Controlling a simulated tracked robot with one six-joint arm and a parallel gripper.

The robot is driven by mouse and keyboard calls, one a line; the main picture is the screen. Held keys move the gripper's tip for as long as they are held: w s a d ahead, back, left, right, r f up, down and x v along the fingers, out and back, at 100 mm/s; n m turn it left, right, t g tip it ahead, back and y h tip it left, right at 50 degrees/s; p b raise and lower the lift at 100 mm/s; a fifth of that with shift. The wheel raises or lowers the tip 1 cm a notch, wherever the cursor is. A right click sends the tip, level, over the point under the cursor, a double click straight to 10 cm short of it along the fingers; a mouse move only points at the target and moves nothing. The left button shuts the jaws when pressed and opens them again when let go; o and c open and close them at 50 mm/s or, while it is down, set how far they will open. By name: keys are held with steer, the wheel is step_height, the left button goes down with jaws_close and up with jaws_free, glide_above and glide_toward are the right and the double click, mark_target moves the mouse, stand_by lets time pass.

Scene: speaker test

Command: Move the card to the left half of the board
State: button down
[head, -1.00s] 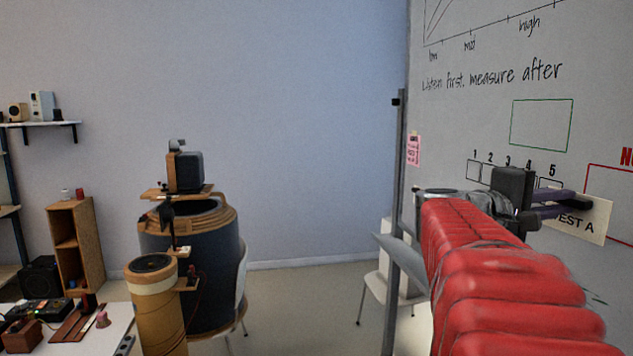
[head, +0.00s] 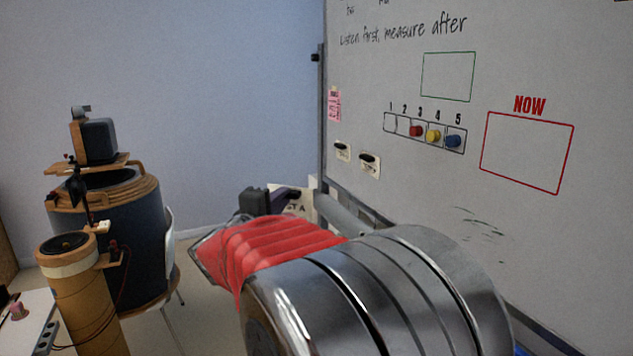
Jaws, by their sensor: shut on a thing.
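The card (head: 303,207), a pale one with "ST A" showing, is in my gripper (head: 291,195) low in the head view, just left of the board's lower left corner. The dark gripper fingers are shut on it, and my arm hides its lower part. I cannot tell whether the card touches the board frame. The whiteboard (head: 400,60) fills the right side. It bears an empty green rectangle (head: 447,77), an empty red rectangle (head: 527,150) under "NOW", and a numbered strip of boxes with red (head: 416,131), yellow (head: 433,135) and blue (head: 453,141) magnets.
Two small cards with black clips (head: 342,151) (head: 369,163) hang on the board's lower left. A pink note (head: 334,104) is near its left edge. A large drum-like speaker (head: 95,225) and a cardboard tube (head: 75,280) stand at the left. Open floor lies between.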

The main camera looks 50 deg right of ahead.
steer(key=w+a+f+n+t+y, duration=0.3)
steer(key=a+f, duration=0.3)
steer(key=a, duration=0.5)
steer(key=w+a+f+n+t+y, duration=0.3)
steer(key=w+a+f+y, duration=0.1)
steer(key=a, duration=0.8)
steer(key=w+a+f+n+t+y, duration=0.3)
steer(key=a+f, duration=0.5)
steer(key=a, duration=0.4)
steer(key=shift+w+a+n+t+y, duration=0.2)
steer(key=shift+w+n+t+y, duration=0.3)
steer(key=shift+w, duration=0.75)
steer(key=shift+d, duration=0.1)
